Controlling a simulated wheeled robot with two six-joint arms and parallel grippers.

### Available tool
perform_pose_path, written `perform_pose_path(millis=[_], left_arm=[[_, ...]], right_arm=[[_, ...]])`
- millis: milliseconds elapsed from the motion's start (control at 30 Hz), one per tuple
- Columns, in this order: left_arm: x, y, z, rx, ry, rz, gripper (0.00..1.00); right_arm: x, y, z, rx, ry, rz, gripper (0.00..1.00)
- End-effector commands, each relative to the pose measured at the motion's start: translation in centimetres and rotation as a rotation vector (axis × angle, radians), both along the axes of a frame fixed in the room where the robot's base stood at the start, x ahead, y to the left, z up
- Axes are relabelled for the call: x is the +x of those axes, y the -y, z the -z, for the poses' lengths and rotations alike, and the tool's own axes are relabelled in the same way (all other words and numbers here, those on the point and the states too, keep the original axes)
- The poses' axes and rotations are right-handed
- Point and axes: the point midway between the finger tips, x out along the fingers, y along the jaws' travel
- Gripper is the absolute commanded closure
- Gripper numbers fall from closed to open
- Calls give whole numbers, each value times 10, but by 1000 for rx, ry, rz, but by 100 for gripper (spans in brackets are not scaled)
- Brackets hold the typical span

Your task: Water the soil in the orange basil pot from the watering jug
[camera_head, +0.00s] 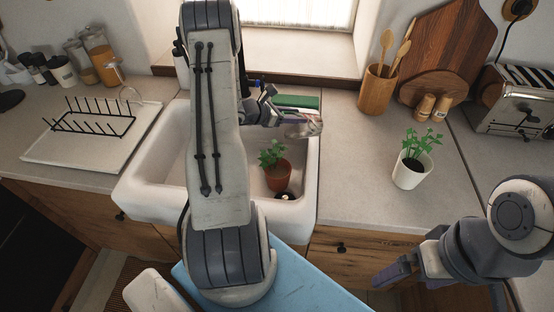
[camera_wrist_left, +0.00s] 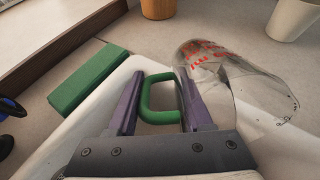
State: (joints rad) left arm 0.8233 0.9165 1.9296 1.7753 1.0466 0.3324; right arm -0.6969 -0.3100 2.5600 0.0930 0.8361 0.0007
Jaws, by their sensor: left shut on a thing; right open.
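The orange basil pot (camera_head: 278,177) stands upright in the sink, with a leafy plant over its soil. The watering jug (camera_wrist_left: 232,88) is clear, with red markings and a green handle (camera_wrist_left: 159,117). My left gripper (camera_wrist_left: 155,105) is shut on that handle. In the head view the jug (camera_head: 306,129) is above and behind the orange pot, near the sink's back right corner, partly hidden by my gripper. I cannot tell its exact tilt or whether it holds water. My right gripper (camera_head: 398,270) is open and empty, low at the front right.
A white pot (camera_head: 408,175) with a similar plant stands on the right counter. A green block (camera_wrist_left: 88,78) lies behind the sink (camera_head: 150,195), close to my left gripper. A wooden utensil holder (camera_head: 377,92) and toaster (camera_head: 515,100) stand farther right. A drying rack (camera_head: 92,122) sits left.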

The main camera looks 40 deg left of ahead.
Motion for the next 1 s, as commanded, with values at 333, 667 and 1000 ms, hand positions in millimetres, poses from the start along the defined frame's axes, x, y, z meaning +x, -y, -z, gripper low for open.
perform_pose_path(millis=[333,667,1000], left_arm=[[-1,0,4,-20,54,0,100],[-3,-2,4,-38,103,0,100],[-6,-2,3,-41,113,1,100]], right_arm=[[0,0,12,0,0,-1,0],[0,0,21,0,0,-1,0],[0,0,23,0,0,-1,0]])
